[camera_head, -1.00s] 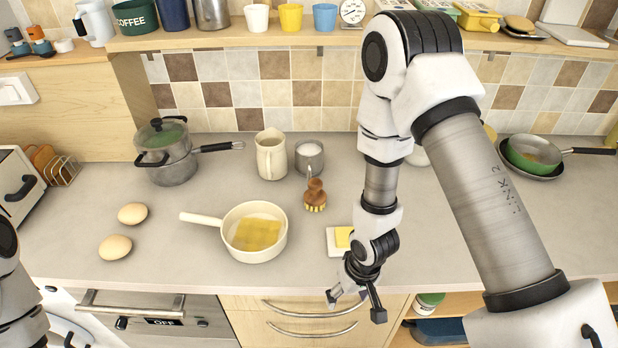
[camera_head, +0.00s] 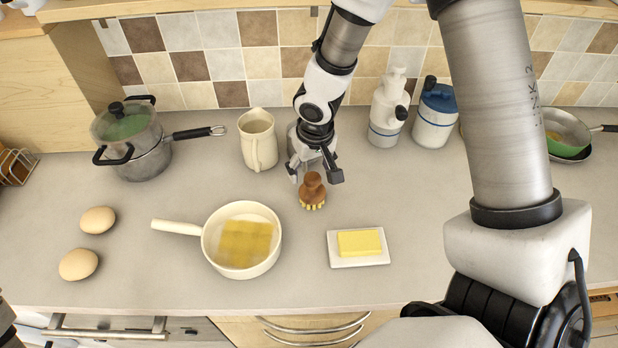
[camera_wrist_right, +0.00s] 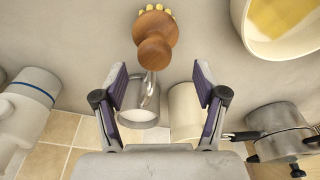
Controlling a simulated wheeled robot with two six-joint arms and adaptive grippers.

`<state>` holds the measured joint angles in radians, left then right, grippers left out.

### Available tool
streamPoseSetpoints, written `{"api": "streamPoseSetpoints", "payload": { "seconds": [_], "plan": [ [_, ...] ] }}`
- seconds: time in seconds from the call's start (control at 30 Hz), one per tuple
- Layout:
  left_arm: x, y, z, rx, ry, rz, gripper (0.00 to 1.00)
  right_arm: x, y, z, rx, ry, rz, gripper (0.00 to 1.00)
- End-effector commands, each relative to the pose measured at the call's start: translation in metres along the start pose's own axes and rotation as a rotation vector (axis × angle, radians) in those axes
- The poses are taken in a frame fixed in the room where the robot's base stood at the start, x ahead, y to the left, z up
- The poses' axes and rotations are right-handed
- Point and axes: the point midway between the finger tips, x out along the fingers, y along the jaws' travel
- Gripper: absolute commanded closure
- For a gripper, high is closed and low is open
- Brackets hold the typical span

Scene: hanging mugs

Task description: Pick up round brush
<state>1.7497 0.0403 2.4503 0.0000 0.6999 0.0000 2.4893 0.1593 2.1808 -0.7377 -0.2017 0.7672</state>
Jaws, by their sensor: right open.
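The round brush (camera_head: 312,188), with a brown wooden knob and pale bristles, stands on the counter, bristles down. My right gripper (camera_head: 314,174) is open and empty, close behind the brush's knob, its fingers apart. In the right wrist view the brush (camera_wrist_right: 157,35) lies just beyond the open fingertips (camera_wrist_right: 160,70), roughly centred between them; I cannot see either finger touching it.
A cream pan (camera_head: 272,256) and a butter dish (camera_head: 340,262) stand in front of the brush. A cream jug (camera_head: 258,140) is left of my gripper. A metal cup (camera_wrist_right: 140,100) is behind the brush, mostly hidden in the head view. Canisters (camera_head: 434,115) stand at the back right.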

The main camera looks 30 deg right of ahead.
Motion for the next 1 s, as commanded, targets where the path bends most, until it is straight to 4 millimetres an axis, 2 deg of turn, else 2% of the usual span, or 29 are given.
{"api": "streamPoseSetpoints", "payload": {
  "seconds": [0.1,0.2,0.47,0.5,0.57,0.6,0.7,1.0],
  "plan": [
    [0.015,0.0,0.0,0.0,0.0,0.0,0.6,0.026,0.004,0.005,-0.002,-0.004,-0.001,0.29],
    [0.02,0.0,0.0,0.0,0.0,0.0,0.6,0.041,0.004,0.005,-0.001,-0.002,0.0,0.29],
    [0.019,0.0,0.0,0.0,0.001,0.0,0.6,0.044,0.004,0.004,0.0,-0.001,-0.001,0.29],
    [0.019,0.0,0.0,0.0,0.001,0.0,0.6,0.044,0.004,0.004,0.0,-0.001,-0.001,0.36],
    [0.019,0.0,0.0,0.0,0.001,0.0,0.6,0.044,0.004,0.004,0.0,-0.001,-0.001,0.57],
    [0.019,0.0,0.0,0.0,0.001,0.0,0.6,0.044,0.004,0.004,0.0,-0.001,-0.001,0.71],
    [0.019,0.0,0.0,0.0,0.0,0.0,0.6,0.044,0.004,0.004,0.0,-0.001,-0.001,1.0],
    [0.019,0.0,0.0,0.0,0.001,0.0,0.6,0.044,0.004,0.004,0.0,-0.002,-0.001,1.0]
  ]
}}
